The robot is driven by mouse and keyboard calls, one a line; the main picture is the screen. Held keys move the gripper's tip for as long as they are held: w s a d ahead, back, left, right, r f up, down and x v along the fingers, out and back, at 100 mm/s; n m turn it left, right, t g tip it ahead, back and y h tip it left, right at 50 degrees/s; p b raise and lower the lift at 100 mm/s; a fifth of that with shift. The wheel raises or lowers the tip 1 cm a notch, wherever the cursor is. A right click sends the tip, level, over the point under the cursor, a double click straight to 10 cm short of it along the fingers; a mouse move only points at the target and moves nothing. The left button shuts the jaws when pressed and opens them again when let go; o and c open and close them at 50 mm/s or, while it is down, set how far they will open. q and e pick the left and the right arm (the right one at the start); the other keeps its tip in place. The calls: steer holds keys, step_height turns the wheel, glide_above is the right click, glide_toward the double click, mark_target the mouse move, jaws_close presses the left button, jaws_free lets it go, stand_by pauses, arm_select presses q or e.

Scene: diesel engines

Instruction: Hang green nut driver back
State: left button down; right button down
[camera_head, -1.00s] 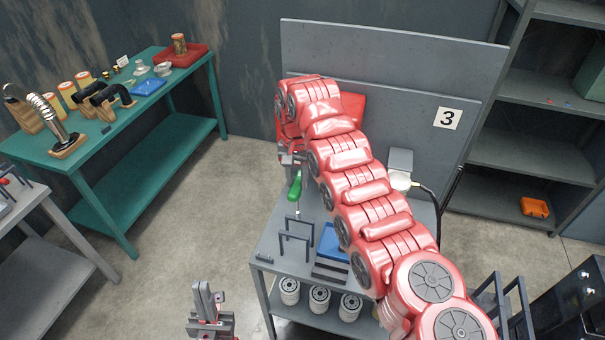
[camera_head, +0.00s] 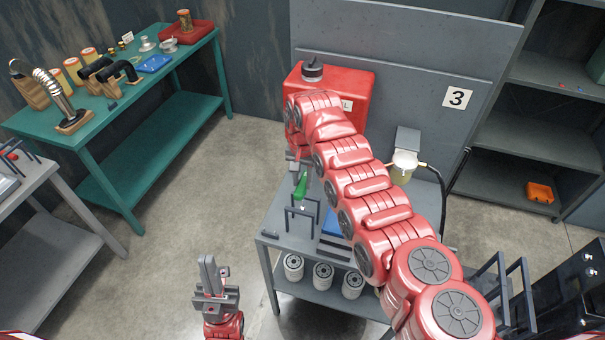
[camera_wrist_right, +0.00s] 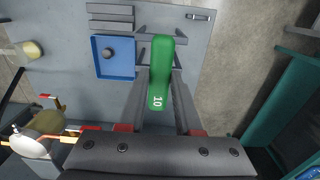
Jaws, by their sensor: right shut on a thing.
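The green nut driver (camera_head: 301,187) hangs below my right gripper (camera_head: 298,165), over the small dark frame rack (camera_head: 289,222) on the grey cart. In the right wrist view, my right gripper (camera_wrist_right: 161,78) is shut on its green handle (camera_wrist_right: 161,70), which is marked 10. The rack's bars (camera_wrist_right: 182,38) show behind the handle there. The driver's shank is mostly hidden, and I cannot tell whether it touches the rack. My left gripper (camera_head: 213,272) is low in the head view, away from the cart, with nothing seen in it; its finger gap is unclear.
A blue tray (camera_wrist_right: 101,68) lies beside the rack. A red container (camera_head: 350,90) and a filter cup with hose (camera_head: 404,164) stand at the cart's back. Several white filters (camera_head: 323,275) sit on its lower shelf. A green table (camera_head: 60,128) stands left; floor between is clear.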

mark_target(302, 183)
steer(key=shift+f+b, duration=2)
steer(key=shift+f, duration=1)
steer(key=shift+f+b, duration=0.4)
steer(key=shift+b, duration=0.15)
steer(key=shift+c, duration=0.8)
jaws_free()
steer(key=shift+r, duration=0.1)
steer(key=shift+r+p, duration=0.35)
steer(key=shift+r, duration=1.35)
